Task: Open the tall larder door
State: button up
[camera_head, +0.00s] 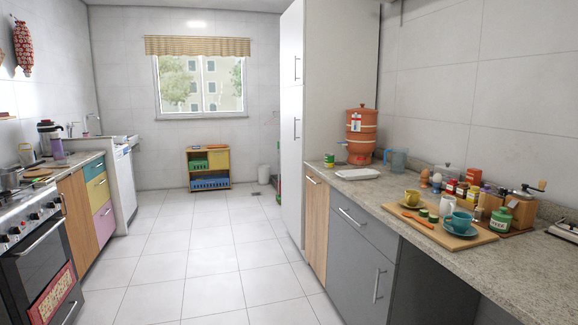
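The tall larder is a white full-height cabinet standing past the far end of the right counter. Its lower larder door (292,160) is seen at a steep angle, faces the aisle and looks shut. A slim vertical handle (296,128) is on this door. A shorter upper door (291,50) above it has its own vertical handle (296,67) and also looks shut. The larder's broad side panel (338,75) faces me. My gripper is not in view.
The tiled floor (215,262) between the counters is clear up to the larder. The right counter (375,193) holds a clay water pot (361,135), jars and a cutting board. An oven (45,265) stands at left. A small shelf (209,168) is below the window.

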aim_at(291, 99)
jog(key=i+u, duration=0.3)
jog(key=u, duration=0.15)
jog(key=i, duration=3.8)
